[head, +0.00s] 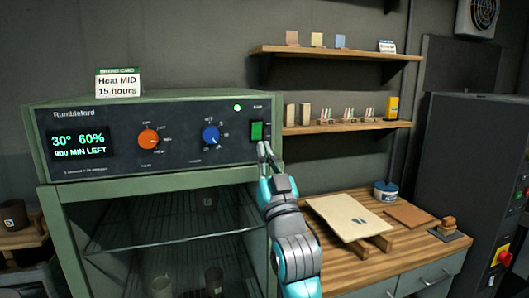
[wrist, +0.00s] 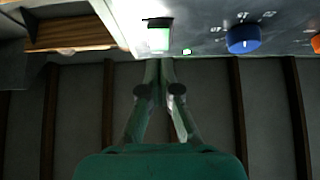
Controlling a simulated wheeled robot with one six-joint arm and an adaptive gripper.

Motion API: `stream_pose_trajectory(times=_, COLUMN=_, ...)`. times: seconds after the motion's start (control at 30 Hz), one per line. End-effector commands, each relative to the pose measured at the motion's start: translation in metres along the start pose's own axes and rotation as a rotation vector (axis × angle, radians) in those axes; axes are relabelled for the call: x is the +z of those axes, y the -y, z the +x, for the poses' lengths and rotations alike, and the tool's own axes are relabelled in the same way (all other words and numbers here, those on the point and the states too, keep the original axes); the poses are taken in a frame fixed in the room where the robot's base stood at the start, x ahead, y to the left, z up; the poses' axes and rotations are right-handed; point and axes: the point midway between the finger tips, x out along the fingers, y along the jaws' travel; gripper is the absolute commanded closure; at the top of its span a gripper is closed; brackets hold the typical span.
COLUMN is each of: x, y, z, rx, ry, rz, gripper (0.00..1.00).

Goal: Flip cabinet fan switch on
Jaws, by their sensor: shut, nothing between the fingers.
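The cabinet's fan switch (head: 257,131) is a green lit rocker at the right end of the dark control panel (head: 184,166). The switch also shows in the wrist view (wrist: 159,36), bright green under glare. My gripper (head: 264,148) is shut and empty, its fingertips just below the switch in the head view. In the wrist view my gripper (wrist: 160,66) has its tips close to the switch; I cannot tell whether they touch. A small green lamp (head: 237,108) is lit up and left of the switch. The display (head: 78,146) reads 30°, 60% and 900 MIN LEFT.
An orange knob (head: 148,139) and a blue knob (head: 211,136) sit left of the switch. A card (head: 118,83) reading Heat MID, 15 hours stands on top. Wall shelves (head: 345,128) and a wooden worktop (head: 350,275) with a board (head: 345,216) lie to the right.

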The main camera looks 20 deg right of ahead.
Motion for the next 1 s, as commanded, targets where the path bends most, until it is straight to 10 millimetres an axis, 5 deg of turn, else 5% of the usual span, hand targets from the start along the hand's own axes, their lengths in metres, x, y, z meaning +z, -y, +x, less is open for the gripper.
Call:
stream_pose_trajectory(times=0.7, x=0.022, y=0.000, z=-0.086, rx=0.000, ry=0.001, rz=0.000, gripper=1.00)
stream_pose_trajectory(times=1.0, x=0.024, y=0.000, z=-0.097, rx=0.000, ry=-0.001, rz=0.000, gripper=1.00)
